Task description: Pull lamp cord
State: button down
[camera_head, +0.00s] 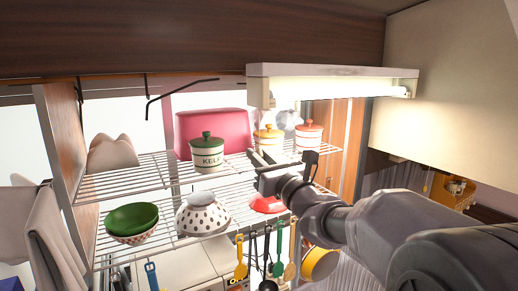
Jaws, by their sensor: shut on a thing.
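The lamp (335,88) is a long white fixture under the brown cabinet, and its tube is lit. My gripper (258,156) is below the lamp's left end, in front of the upper rack shelf and close to the lidded jars. Its fingers are closed on the lamp cord. The cord is too thin to make out clearly, and the part between my fingers is hidden.
The wire dish rack (130,178) holds a green-lidded jar (207,155), a pink board (212,128), a green bowl (133,217) and a dotted bowl (203,215). Utensils hang below, beside a yellow mug (319,264). The brown cabinet (190,38) limits room above.

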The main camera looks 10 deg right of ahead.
notch_tip(320, 180, down, 2)
jog(key=shift+f+b, duration=0.25)
jog(key=shift+b, duration=0.9)
jog(key=shift+r, duration=0.2)
jog(key=shift+r+p, duration=1.1)
jog(key=shift+r, duration=0.1)
jog(key=c, duration=1.2)
grip_release()
jog(key=shift+o, duration=0.2)
